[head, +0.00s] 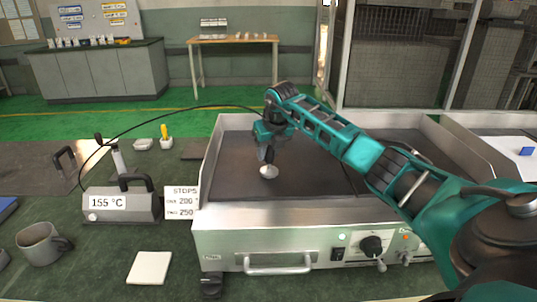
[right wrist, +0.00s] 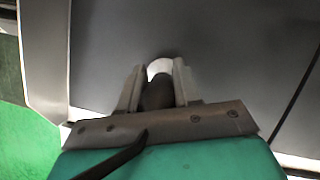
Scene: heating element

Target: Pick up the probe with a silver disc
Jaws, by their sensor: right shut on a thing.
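The probe with a silver disc (head: 269,171) is over the dark plate of the heating unit (head: 235,215), toward its left side. Its disc is at the lower end, and I cannot tell whether it touches the plate. My right gripper (head: 267,152) is shut on the probe's dark handle. In the right wrist view the fingers (right wrist: 158,88) stand on both sides of the handle (right wrist: 158,95), and part of the pale disc (right wrist: 160,67) shows beyond them. A black cable runs from the probe to the grey meter box (head: 145,205), which reads 155 °C. My left gripper is out of view.
A card (head: 181,202) marked STOPS, with 200 and 250, stands beside the meter. A grey mug (head: 40,244) and a white pad (head: 149,267) are on the green bench at front left. The heating unit has raised side walls, a front handle (head: 277,268) and a knob (head: 371,246).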

